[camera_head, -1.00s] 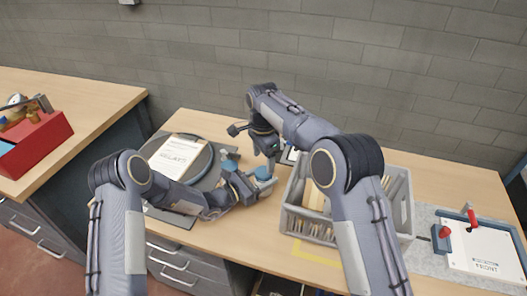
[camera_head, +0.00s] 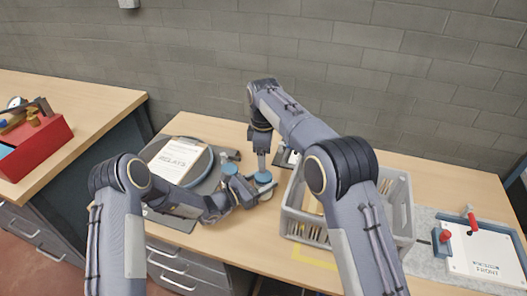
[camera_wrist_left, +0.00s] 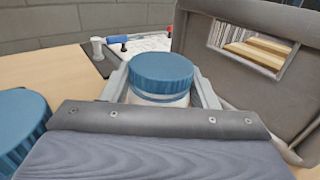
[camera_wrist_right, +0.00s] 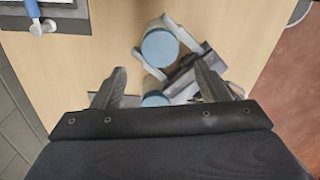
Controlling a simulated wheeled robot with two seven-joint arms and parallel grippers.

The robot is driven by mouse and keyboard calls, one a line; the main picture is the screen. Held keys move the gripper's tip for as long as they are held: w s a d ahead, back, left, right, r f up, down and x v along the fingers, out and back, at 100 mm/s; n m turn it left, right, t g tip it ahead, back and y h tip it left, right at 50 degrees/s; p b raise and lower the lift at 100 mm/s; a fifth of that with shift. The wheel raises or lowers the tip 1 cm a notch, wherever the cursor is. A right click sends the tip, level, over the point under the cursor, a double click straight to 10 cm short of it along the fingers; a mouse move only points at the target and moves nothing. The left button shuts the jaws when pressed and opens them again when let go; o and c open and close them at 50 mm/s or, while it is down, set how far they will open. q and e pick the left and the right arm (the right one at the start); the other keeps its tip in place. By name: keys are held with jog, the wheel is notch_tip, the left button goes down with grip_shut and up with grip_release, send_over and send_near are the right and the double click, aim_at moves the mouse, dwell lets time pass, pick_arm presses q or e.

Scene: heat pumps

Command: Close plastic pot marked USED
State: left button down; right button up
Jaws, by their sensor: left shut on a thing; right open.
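A small pot with a ribbed blue lid (camera_wrist_left: 162,70) stands upright between my left gripper's fingers. My left gripper (camera_wrist_left: 161,96) is shut on the pot below the lid. The lid sits level on top, with a blue band just under it; I cannot tell how tight it is. The same lid shows in the head view (camera_head: 264,177) and the right wrist view (camera_wrist_right: 160,47). My right gripper (camera_wrist_right: 160,76) is open and empty, pointing down above this pot. A second blue-lidded pot (camera_head: 229,168) stands to the left, also in the left wrist view (camera_wrist_left: 20,125). No USED marking is readable.
A grey crate (camera_head: 320,236) stands close to the right of the held pot. A red toolbox (camera_head: 40,145) is on the left bench.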

aim_at(264, 175)
jog(key=n, duration=0.7)
jog(key=shift+r+n, duration=0.35)
jog(key=shift+n, duration=0.05)
jog(key=n, duration=0.4)
jog(key=shift+r, duration=0.15)
jog(key=n, duration=0.4)
jog(key=shift+r, duration=0.15)
jog(key=shift+f, duration=4)
